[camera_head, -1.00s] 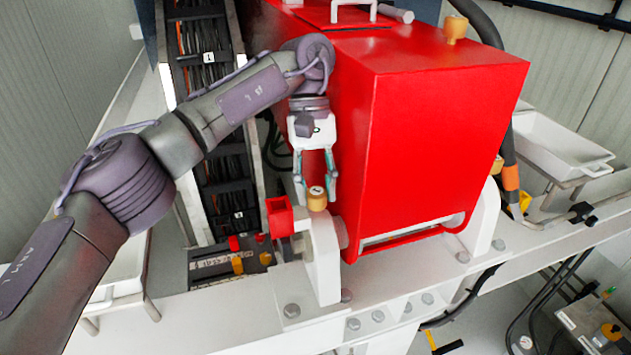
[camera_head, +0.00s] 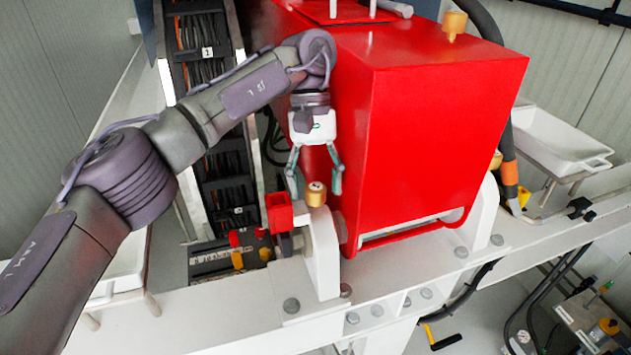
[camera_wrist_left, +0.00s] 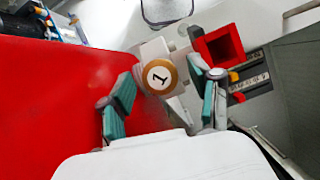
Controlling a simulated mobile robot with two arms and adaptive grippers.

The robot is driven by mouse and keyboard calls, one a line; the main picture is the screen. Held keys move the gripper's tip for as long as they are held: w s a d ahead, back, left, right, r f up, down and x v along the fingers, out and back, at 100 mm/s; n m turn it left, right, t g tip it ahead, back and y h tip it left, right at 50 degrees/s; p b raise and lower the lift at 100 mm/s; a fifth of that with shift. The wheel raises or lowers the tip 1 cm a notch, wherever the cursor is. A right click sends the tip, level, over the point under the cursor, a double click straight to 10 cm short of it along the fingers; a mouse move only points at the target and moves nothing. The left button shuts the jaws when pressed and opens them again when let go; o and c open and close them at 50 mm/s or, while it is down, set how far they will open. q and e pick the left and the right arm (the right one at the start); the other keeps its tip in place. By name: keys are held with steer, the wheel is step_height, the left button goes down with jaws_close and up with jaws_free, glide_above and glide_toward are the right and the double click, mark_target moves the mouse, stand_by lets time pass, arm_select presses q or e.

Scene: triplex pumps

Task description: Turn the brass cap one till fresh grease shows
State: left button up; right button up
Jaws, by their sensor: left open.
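The brass cap one (camera_head: 316,193) sits upright on top of the white bearing block (camera_head: 322,262) at the near left corner of the red pump housing. In the left wrist view the brass cap (camera_wrist_left: 159,77) shows a pale top with a "1" on it. My left gripper (camera_head: 315,192) points down over the cap, with its fingers open on either side of it. In the wrist view the left gripper (camera_wrist_left: 163,100) has clear gaps between its teal pads and the cap. No grease can be made out around the cap. My right gripper is not in view.
A red open box (camera_head: 279,212) stands just left of the cap. The red housing (camera_head: 430,150) rises close on the right. A cable tray (camera_head: 205,110) runs behind on the left. Another brass cap (camera_head: 455,24) is at the housing's far top. A white tray (camera_head: 560,140) stands at right.

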mark_target(316, 185)
arm_select(q)
step_height(316, 185, up, 10)
stand_by(0.6)
stand_by(0.4)
